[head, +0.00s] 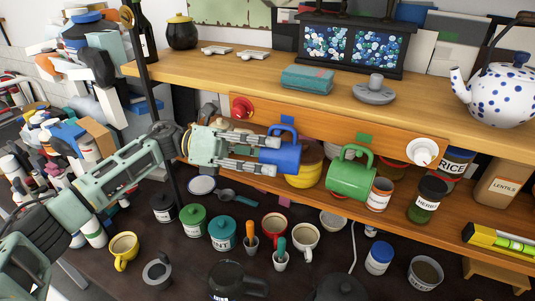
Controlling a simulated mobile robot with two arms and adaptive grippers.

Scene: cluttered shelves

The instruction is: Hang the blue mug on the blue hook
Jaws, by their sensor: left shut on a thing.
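The blue mug (281,157) is in the middle of the head view, tilted, with its handle upward, in front of the wooden rail. My left gripper (258,153) comes in from the left and is shut on the mug's left part; the fingers hide some of it. The blue hook (287,119) shows as a small blue piece on the rail just above the mug handle. The handle overlaps the hook area, and I cannot tell whether it is around the hook or only in front of it. My right gripper is not in view.
A green mug (349,178) hangs by a green plate to the right. A red hook (242,107) and a white hook (422,151) are on the same rail (325,139). A yellow pot (304,171) stands behind the mug. Mugs and jars crowd the dark surface below.

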